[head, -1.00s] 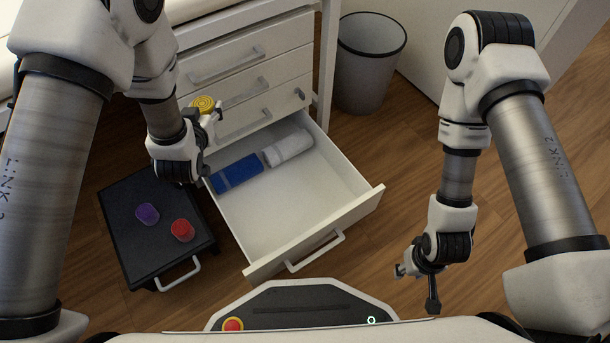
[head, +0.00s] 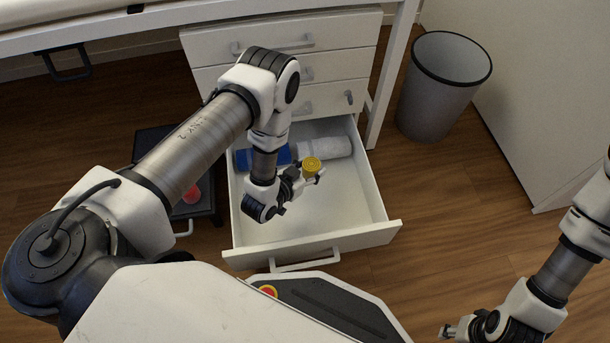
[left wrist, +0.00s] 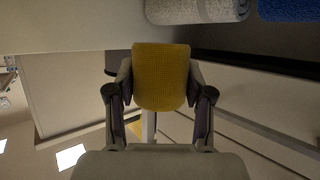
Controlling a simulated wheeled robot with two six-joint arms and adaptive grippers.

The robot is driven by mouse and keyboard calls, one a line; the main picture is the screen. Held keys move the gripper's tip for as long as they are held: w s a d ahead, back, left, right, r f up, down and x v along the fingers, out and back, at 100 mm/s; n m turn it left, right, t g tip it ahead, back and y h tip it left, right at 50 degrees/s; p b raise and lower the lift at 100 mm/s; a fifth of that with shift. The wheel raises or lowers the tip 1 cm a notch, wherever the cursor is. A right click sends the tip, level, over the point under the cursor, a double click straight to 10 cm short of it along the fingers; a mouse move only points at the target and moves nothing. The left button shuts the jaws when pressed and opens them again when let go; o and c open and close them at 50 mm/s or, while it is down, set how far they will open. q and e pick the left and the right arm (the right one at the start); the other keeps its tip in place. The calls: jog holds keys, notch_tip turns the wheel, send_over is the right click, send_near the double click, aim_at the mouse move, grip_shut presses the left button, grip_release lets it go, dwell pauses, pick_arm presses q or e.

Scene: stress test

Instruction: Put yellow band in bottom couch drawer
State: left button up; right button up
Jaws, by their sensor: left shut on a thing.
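The yellow band (head: 312,164) is a short yellow roll. My left gripper (head: 309,176) is shut on it and holds it above the open bottom drawer (head: 345,215) of the white drawer unit. The band also shows between the fingers in the left wrist view (left wrist: 160,78). A blue roll (head: 270,156) and a white roll (head: 325,148) lie at the back of that drawer, the blue one partly behind my left arm. My right gripper (head: 447,331) is low at the right, over the floor, and too small to judge.
The upper drawers (head: 285,45) are closed. A dark step stool (head: 200,204) with a red item (head: 191,194) stands left of the open drawer, partly behind my left arm. A grey bin (head: 445,90) stands at the right. The drawer's front and right parts are clear.

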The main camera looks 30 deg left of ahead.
pick_arm(q)
notch_tip(320, 180, down, 7)
jog(key=b, duration=0.3)
jog(key=shift+f, duration=0.1)
jog(key=shift+f+b, duration=0.2)
jog(key=shift+b, duration=0.1)
jog(key=shift+r, duration=0.2)
jog(key=shift+f, duration=0.5)
jog(key=o, duration=1.2)
jog(key=shift+f, duration=0.1)
jog(key=shift+c, duration=0.2)
